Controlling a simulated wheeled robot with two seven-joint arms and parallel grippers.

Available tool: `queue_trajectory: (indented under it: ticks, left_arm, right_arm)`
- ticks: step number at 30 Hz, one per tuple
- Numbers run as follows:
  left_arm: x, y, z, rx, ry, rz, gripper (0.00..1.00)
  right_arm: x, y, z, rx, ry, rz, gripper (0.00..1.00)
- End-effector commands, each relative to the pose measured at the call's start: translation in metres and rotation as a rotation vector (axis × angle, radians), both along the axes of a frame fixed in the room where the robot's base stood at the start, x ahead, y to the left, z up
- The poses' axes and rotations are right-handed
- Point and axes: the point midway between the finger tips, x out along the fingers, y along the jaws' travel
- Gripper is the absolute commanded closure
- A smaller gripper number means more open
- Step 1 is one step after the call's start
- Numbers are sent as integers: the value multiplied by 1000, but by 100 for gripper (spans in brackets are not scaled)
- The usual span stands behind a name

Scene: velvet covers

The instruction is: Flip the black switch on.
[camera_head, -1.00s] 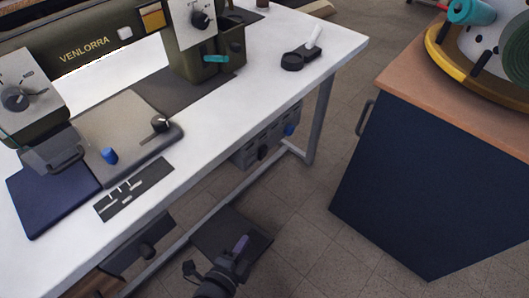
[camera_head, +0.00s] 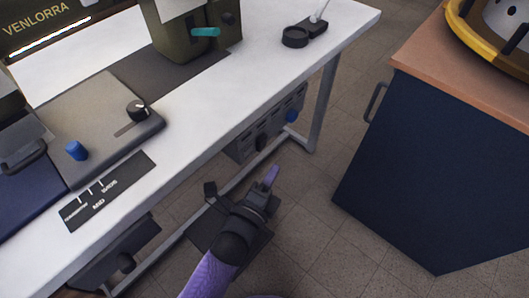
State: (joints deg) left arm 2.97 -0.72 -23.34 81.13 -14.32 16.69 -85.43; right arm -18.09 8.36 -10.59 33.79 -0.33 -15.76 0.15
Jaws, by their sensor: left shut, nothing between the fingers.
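A grey box (camera_head: 258,125) hangs under the table's front edge. My right gripper is not in view.
Another black knob (camera_head: 125,262) is on a dark panel under the table at the left. The white table (camera_head: 215,90) bears a sewing machine (camera_head: 190,35). A metal table leg (camera_head: 322,108) stands right of the box. A dark blue cabinet (camera_head: 430,170) is at the right, with open floor between.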

Motion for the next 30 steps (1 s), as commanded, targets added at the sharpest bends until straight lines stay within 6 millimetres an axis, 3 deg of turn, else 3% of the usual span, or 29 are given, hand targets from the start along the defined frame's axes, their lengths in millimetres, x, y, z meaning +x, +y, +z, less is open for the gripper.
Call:
queue_trajectory:
  ticks: [4, 10, 23, 28, 30]
  left_arm:
    - [28, -15, -4, -3, 1, -1, 100]
    - [49, 8, 2, 3, 0, -1, 100]
    - [55, 15, 5, 0, 1, 0, 100]
    - [61, 22, 16, -86, 73, 0, 100]
    - [60, 22, 9, -84, 73, 0, 100]
  right_arm:
    - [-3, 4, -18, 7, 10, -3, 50]
    - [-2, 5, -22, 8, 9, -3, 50]
    - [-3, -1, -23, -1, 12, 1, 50]
    - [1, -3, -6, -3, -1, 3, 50]
    - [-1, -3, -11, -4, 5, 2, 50]
